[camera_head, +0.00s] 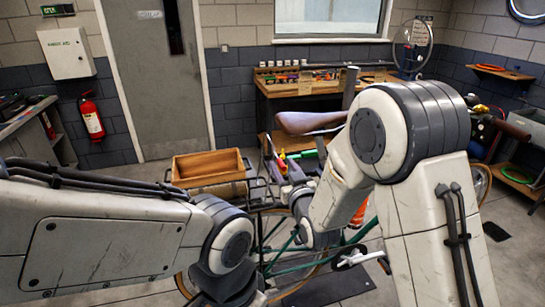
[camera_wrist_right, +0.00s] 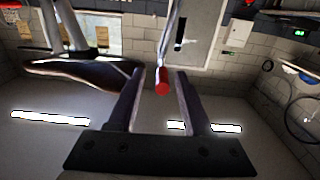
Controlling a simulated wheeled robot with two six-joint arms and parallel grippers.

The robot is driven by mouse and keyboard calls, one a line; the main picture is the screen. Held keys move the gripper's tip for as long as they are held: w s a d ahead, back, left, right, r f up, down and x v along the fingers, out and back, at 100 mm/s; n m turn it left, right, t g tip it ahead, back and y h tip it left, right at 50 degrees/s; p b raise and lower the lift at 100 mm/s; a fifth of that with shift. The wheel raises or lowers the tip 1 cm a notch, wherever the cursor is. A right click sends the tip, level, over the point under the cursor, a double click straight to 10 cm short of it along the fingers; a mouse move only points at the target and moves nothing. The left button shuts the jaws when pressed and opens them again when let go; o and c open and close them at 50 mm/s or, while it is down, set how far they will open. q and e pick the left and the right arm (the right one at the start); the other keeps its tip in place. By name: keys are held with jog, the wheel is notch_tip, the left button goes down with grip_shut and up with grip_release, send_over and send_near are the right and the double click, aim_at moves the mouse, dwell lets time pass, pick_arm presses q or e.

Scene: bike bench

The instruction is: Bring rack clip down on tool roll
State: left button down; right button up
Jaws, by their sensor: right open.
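My right gripper (camera_head: 272,158) reaches past the bike saddle (camera_head: 310,122) above the rear rack (camera_head: 262,188). In the right wrist view its two fingers (camera_wrist_right: 159,78) stand apart. A thin metal bar with a red tip (camera_wrist_right: 162,88), apparently the rack clip, shows between them; I cannot tell whether they touch it. A tan roll (camera_head: 222,190), apparently the tool roll, lies at the rack, in front of a wooden box.
The open wooden box (camera_head: 208,166) is close to the left of my right gripper. The saddle also shows in the right wrist view (camera_wrist_right: 85,72). A workbench (camera_head: 315,88) with small tools stands at the back wall. Floor is clear near the grey door (camera_head: 150,90).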

jog(key=shift+w+a, duration=0.2)
jog(key=shift+w, duration=0.3)
jog(key=shift+a, duration=0.15)
grip_shut()
jog(key=shift+f, duration=0.1)
dwell(0.9)
